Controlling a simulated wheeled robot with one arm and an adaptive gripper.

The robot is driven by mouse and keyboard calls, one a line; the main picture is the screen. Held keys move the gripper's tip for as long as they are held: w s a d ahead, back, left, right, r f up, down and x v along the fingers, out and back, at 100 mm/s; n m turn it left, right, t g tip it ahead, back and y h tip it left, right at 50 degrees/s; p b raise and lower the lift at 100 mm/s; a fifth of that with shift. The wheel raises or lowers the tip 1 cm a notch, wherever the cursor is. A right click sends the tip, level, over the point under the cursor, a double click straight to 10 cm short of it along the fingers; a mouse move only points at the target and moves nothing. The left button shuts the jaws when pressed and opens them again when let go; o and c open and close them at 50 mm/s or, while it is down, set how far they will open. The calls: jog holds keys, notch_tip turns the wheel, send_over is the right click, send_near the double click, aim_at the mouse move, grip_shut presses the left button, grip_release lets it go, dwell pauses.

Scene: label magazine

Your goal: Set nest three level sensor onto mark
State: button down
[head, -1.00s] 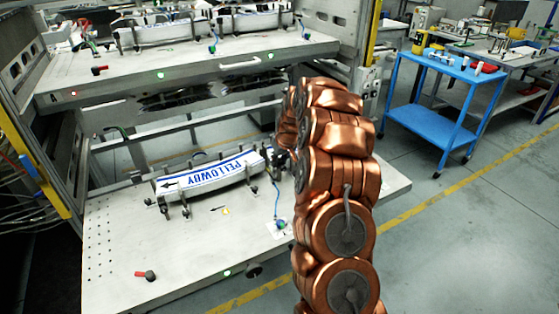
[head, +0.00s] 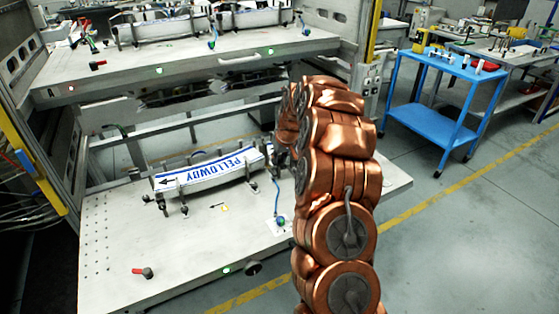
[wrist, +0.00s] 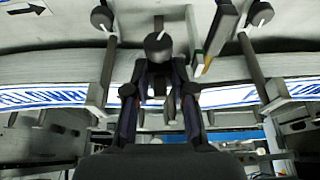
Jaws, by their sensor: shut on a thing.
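My gripper (wrist: 160,100) is shut on a dark round-headed part (wrist: 158,45) with a short white line on its face. I cannot tell if this part is the level sensor. Similar round heads on posts stand to its left (wrist: 102,18) and right (wrist: 261,15). In the head view my copper arm mostly hides the gripper, which is at the right end of the white PELLOWBY label stack (head: 210,172). A cable runs down from there to a blue-green fitting (head: 279,221) on the lower shelf. A small yellow outline (head: 224,208) with a black arrow lies before the stack.
The lower shelf (head: 180,250) has free room in front, with a red-handled lever (head: 143,272) at left. An upper shelf (head: 210,65) with more stacks hangs above. In the wrist view a yellow-tipped strip (wrist: 210,62) is close beside the gripped part.

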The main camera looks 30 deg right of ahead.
jog(key=c, duration=1.2)
grip_release()
jog(key=shift+c, duration=0.2)
jog(key=shift+r, duration=0.1)
jog(key=v, duration=1.2)
jog(key=shift+a, duration=0.1)
